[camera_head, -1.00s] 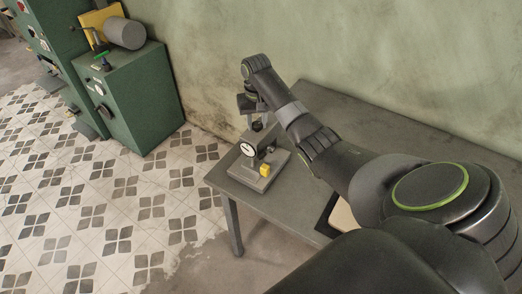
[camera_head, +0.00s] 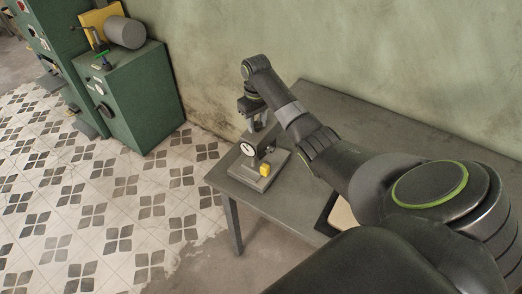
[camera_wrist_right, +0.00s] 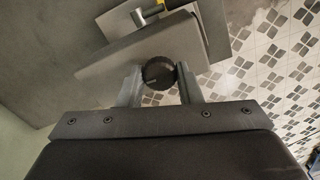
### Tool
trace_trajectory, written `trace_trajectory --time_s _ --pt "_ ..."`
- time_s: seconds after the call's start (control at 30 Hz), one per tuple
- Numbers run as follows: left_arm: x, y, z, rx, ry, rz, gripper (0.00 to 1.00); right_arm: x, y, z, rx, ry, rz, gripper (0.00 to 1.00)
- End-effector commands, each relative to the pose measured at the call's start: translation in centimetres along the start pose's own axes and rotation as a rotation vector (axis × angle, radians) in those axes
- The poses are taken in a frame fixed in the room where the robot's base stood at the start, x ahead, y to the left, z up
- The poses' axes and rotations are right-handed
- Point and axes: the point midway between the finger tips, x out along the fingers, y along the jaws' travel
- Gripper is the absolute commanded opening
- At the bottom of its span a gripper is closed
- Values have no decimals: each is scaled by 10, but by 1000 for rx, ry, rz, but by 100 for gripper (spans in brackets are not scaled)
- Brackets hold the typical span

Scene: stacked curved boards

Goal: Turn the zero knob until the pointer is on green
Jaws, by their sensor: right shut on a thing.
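The gauge stand (camera_head: 262,176) is on the left end of the grey table, with a white round dial (camera_head: 247,149) facing the camera. A dark pointer shows on the dial, too small to read against any green mark. My right gripper (camera_head: 258,125) reaches down to the top of the stand. In the right wrist view, its two fingers (camera_wrist_right: 158,80) are shut on the black round zero knob (camera_wrist_right: 158,72), which has a pale line on its face. My left gripper is out of view.
The grey table (camera_head: 345,115) runs along the green wall, and my right arm hangs over it. A pale flat thing (camera_head: 343,215) lies partly hidden near its front edge. Green cabinets (camera_head: 140,95) stand at the left, with open tiled floor between.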

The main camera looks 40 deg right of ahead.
Motion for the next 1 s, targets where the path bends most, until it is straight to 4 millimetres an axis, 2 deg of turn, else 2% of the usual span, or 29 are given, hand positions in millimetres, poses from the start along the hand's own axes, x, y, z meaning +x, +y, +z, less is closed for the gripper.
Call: trace_trajectory --time_s 0.4,0.73,1.0 --pt "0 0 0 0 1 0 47 -1 0 -1 0 2 1 15" --pt "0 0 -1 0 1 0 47 -1 0 -1 -262 2 1 15" --pt "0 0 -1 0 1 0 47 -1 0 -1 -298 3 1 15"
